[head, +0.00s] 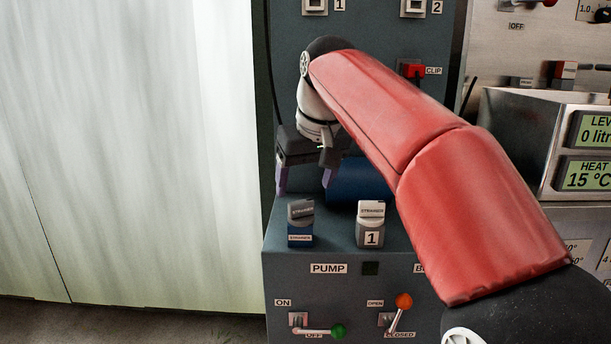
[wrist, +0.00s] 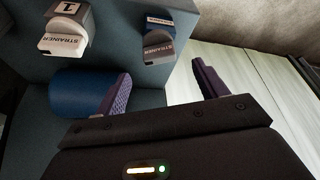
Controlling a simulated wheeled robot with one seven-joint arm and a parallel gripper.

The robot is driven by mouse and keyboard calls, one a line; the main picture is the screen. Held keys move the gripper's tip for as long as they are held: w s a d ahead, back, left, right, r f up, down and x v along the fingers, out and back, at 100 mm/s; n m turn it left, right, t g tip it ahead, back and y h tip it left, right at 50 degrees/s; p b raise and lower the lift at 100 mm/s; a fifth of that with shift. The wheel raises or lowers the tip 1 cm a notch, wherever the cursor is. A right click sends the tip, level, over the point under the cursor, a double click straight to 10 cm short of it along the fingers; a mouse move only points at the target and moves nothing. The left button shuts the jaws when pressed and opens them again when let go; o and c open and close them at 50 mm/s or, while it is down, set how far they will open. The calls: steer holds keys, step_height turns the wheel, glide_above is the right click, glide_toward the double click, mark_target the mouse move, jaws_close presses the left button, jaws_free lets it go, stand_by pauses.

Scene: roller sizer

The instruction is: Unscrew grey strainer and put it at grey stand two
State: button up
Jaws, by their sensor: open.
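In the wrist view this grey strainer (wrist: 159,42) lies ahead of the gap between my fingers. My gripper (head: 304,182) is open and empty, just behind and above it, purple fingers apart; they also show in the wrist view (wrist: 161,74). A pale-topped strainer (head: 370,211) sits to the right on a grey stand marked 1 (head: 371,237). A grey square fitting (head: 413,6) beside a label 2 is at the top edge, partly cut off.
A blue cylinder (head: 362,181) lies close behind the strainers, beside my right finger. Green (head: 338,331) and orange (head: 404,301) levers are on the front. A pale wall (head: 130,150) stands at left.

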mark_target(301, 202)
steer(key=b+x, duration=0.1)
steer(key=x, duration=0.5)
steer(key=shift+w+f, duration=0.15)
steer(key=shift+f, duration=0.15)
steer(key=shift+c, duration=0.4)
steer(key=c, duration=1.2)
steer(key=m+h+p, duration=0.1)
steer(key=m, duration=0.1)
steer(key=shift+a+r+m+t, duration=0.1)
steer(key=shift+r+m+t, duration=0.05)
steer(key=shift+m+t, duration=0.15)
steer(key=shift+m+h+p, duration=0.5)
steer(key=shift+m, duration=0.8)
